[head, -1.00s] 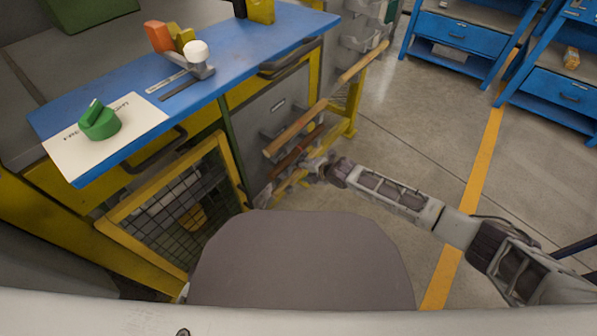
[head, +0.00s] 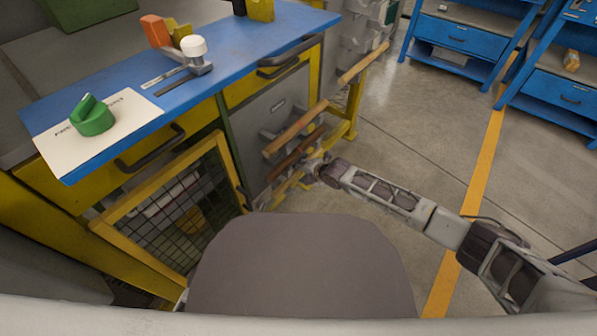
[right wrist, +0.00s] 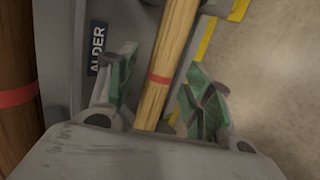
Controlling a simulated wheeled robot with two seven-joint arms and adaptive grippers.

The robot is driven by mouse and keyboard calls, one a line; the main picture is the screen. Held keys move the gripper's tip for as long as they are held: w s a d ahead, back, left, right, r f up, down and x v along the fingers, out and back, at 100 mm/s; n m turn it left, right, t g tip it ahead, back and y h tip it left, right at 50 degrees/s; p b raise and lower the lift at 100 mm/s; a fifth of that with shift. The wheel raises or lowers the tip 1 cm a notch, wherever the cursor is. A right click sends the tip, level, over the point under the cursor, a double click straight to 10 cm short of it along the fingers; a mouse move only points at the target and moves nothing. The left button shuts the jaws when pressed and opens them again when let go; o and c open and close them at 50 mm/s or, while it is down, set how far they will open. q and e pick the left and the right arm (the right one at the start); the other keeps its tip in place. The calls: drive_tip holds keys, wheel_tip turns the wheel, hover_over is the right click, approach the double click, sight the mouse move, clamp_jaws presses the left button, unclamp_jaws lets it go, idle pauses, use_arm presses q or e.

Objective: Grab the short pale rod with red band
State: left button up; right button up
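In the right wrist view, a pale wooden rod with a red band (right wrist: 158,79) runs between the two green-padded fingers of my right gripper (right wrist: 161,66). The fingers are apart, with a visible gap on each side of the rod. In the head view, my right gripper (head: 311,167) is at the lower part of the rod rack, just below a reddish-brown rod (head: 297,149). A pale rod (head: 286,187) shows partly below it; its band cannot be made out there. My left gripper is not in view.
A darker rod with a red band (right wrist: 15,97) lies left of the pale one, beside a label reading ALDER (right wrist: 97,50). Other pale rods (head: 296,128) slant above my gripper.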

drive_tip(key=c, duration=1)
clamp_jaws()
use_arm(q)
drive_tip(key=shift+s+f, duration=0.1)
use_arm(e)
drive_tip(key=shift+s+d+r, duration=0.1)
drive_tip(key=shift+r, duration=0.05)
use_arm(q)
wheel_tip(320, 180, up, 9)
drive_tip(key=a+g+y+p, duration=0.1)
drive_tip(key=p, duration=0.6)
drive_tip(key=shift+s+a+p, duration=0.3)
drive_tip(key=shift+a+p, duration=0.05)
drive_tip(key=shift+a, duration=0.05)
use_arm(e)
drive_tip(key=f+v, duration=0.1)
drive_tip(key=v, duration=0.6)
drive_tip(key=s+d+f+v, duration=0.1)
drive_tip(key=v, duration=0.7)
drive_tip(key=shift+s+d+f, duration=0.15)
drive_tip(key=shift+s+d, duration=0.25)
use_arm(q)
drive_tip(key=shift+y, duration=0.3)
use_arm(e)
drive_tip(key=shift+w, duration=0.1)
